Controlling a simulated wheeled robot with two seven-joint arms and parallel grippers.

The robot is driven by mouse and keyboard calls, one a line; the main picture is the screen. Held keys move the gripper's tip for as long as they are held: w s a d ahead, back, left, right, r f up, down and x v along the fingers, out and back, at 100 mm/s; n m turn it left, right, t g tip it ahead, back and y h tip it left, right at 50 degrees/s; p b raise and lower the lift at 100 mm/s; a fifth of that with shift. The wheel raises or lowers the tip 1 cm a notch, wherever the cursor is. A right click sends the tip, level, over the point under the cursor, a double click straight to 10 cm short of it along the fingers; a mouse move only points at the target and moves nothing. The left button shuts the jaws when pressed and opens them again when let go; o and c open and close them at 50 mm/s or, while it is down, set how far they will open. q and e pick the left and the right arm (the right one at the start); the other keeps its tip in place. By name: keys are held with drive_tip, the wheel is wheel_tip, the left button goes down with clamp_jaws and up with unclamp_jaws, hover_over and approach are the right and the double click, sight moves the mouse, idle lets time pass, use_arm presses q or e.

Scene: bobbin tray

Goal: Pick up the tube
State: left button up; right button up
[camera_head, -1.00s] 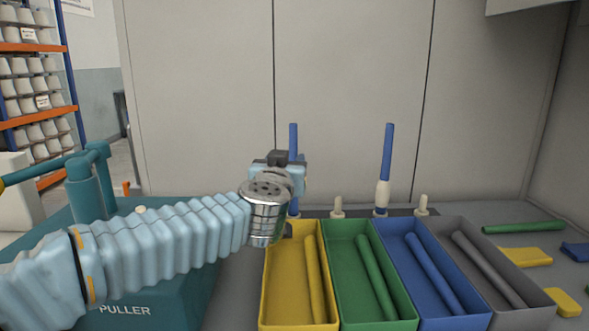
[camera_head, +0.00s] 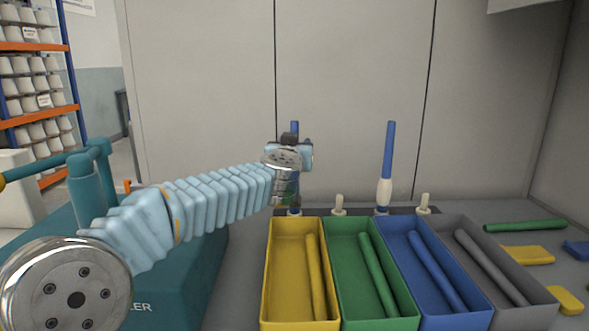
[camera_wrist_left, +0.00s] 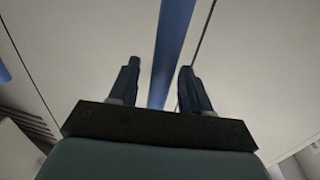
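A blue tube (camera_head: 294,129) stands upright behind the yellow tray, its middle hidden by my left gripper. My left gripper (camera_head: 292,150) is at this tube, seen from behind, so its fingertips are hidden in the head view. In the left wrist view the two dark fingers (camera_wrist_left: 158,78) are open, with the blue tube (camera_wrist_left: 172,45) running between them. Whether either finger touches the tube is not clear. A second blue tube (camera_head: 389,148) stands upright on a white holder to the right. My right gripper is not in view.
Yellow (camera_head: 269,285), green (camera_head: 348,300), blue (camera_head: 432,305) and grey (camera_head: 530,290) trays stand in a row, each holding a tube. Short white pegs (camera_head: 339,206) stand behind them. A green tube (camera_head: 525,226) and coloured blocks lie at right. A teal machine (camera_head: 190,270) is at left.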

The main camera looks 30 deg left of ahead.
use_arm(q)
clamp_jaws()
